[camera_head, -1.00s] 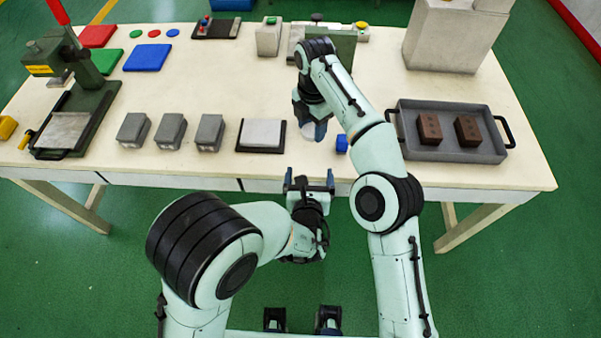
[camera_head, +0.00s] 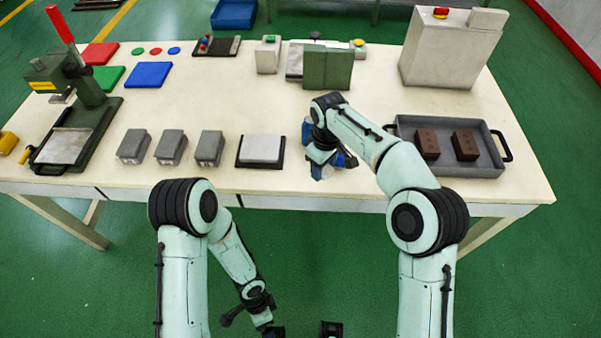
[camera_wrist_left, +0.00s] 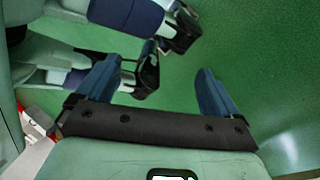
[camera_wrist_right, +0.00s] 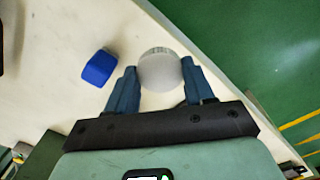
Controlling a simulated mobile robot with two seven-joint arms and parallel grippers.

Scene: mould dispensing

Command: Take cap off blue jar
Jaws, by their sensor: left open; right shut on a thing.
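My right gripper (camera_head: 327,160) is low over the front of the table. In the right wrist view its fingers (camera_wrist_right: 160,66) are shut on a pale grey round thing (camera_wrist_right: 160,72) with a ridged edge, seen from above, which looks like a cap. Whether a jar is below it is hidden. A small blue piece (camera_wrist_right: 99,67) stands apart on the table, beside the left finger; it is the only clearly blue jar-like thing there. My left gripper (camera_wrist_left: 156,80) is open and empty, over the green floor in its wrist view.
A grey tray (camera_head: 490,165) with two brown blocks lies to the right. A white plate on a dark base (camera_head: 261,150) and several grey moulds (camera_head: 170,147) stand to the left. A green block (camera_head: 327,68) stands behind. The table's front edge is close.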

